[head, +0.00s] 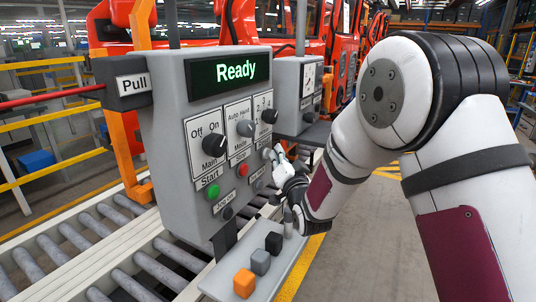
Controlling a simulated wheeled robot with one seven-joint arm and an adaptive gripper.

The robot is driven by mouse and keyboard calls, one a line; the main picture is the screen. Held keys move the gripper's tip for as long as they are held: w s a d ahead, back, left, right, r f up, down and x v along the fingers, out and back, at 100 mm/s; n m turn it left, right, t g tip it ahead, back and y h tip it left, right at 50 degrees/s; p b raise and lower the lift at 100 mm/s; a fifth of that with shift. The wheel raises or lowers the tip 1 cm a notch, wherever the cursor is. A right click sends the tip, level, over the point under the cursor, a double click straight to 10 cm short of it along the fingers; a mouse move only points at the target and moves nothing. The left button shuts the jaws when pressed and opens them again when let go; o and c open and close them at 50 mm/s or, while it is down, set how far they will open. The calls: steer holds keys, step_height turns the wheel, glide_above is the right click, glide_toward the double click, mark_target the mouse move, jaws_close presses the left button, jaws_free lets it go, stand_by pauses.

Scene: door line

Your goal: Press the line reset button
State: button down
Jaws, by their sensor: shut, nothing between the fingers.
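The grey control panel (170,150) stands left of centre, with a lit display (236,70) reading "Ready". A green button (213,191) sits under the label "Start", and a red button (243,170) is to its right. A dark button (227,213) is below, by a label that looks like "Jog on". My gripper (274,156) is shut and empty, at the panel's lower right, in front of the right end of the button row. It covers part of that area. I cannot make out which button is the reset or whether the fingertips touch the panel.
Three knobs, the main one (213,142) at left, cross the panel's middle. A pull-cord box (124,82) juts left. Roller conveyors (95,236) run alongside. The right floor is clear.

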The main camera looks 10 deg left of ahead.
steer(key=shift+s+d, duration=0.15)
steer(key=shift+d, duration=0.3)
steer(key=shift+s+d+p, duration=0.2)
steer(key=shift+s+d, duration=0.05)
steer(key=shift+d, duration=0.55)
steer(key=shift+s+d+p, duration=0.15)
steer(key=shift+s+d, duration=0.15)
steer(key=shift+d, duration=0.45)
steer(key=shift+s+d+p, duration=0.2)
steer(key=shift+s+d, duration=0.05)
steer(key=shift+d, duration=0.55)
